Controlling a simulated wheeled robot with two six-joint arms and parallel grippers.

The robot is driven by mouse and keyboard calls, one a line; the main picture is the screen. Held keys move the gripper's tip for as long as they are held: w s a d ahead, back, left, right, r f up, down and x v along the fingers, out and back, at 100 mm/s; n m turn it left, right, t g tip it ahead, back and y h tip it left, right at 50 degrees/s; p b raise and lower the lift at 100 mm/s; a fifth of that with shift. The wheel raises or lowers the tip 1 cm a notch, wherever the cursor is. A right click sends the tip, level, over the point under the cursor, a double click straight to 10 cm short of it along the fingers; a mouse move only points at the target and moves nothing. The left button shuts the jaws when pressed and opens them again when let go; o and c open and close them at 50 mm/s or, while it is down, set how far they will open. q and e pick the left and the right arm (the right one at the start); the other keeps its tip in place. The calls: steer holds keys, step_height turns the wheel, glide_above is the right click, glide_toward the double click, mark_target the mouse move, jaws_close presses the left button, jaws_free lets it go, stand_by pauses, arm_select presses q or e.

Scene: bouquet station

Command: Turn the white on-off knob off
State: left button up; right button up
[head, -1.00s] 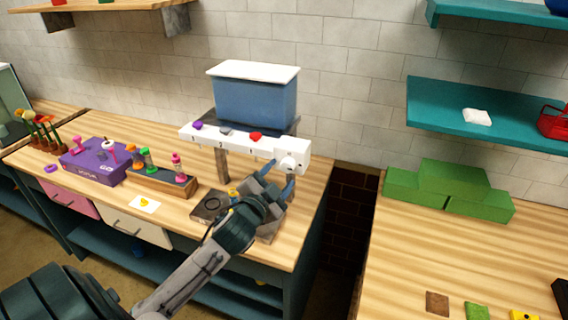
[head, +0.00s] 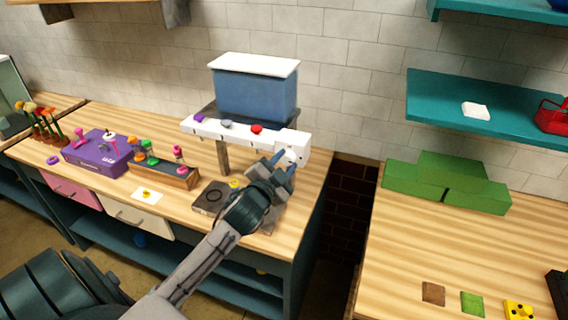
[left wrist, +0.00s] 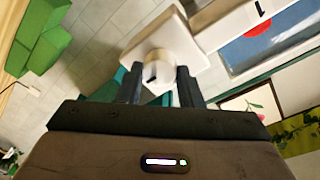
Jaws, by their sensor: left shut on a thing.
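The white on-off knob (head: 291,156) is on the right end of the white bar (head: 216,130) below the blue tank. My left gripper (head: 284,166) is at the knob and shut on it. In the left wrist view the knob (left wrist: 156,58) is round and white with a short dark mark, between the two dark fingers of my left gripper (left wrist: 158,80). The fingers partly cover the knob in the head view. My right gripper is not in view.
The blue tank (head: 256,94) with a white lid stands above the bar, which also bears purple, grey and red pieces. A purple box (head: 97,154) and a wooden rack (head: 163,177) stand left on the bench. Green blocks (head: 447,182) sit on the right table.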

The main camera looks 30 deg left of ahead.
arm_select(q)
steer(key=shift+f+n, duration=0.1)
steer(key=shift+n, duration=0.2)
steer(key=n+b, duration=0.3)
steer(key=n, duration=0.1)
steer(key=shift+f, duration=0.15)
steer(key=n+b, duration=0.1)
steer(key=n, duration=0.1)
steer(key=n+b, duration=0.2)
steer(key=n, duration=0.1)
steer(key=shift+t+y+b, duration=0.3)
steer(key=shift+t, duration=0.1)
steer(key=n+b, duration=0.3)
steer(key=n, duration=0.2)
steer(key=shift+n+y+b, duration=0.6)
steer(key=shift+n+b, duration=0.45)
steer(key=shift+n, duration=1.15)
steer(key=o, duration=1)
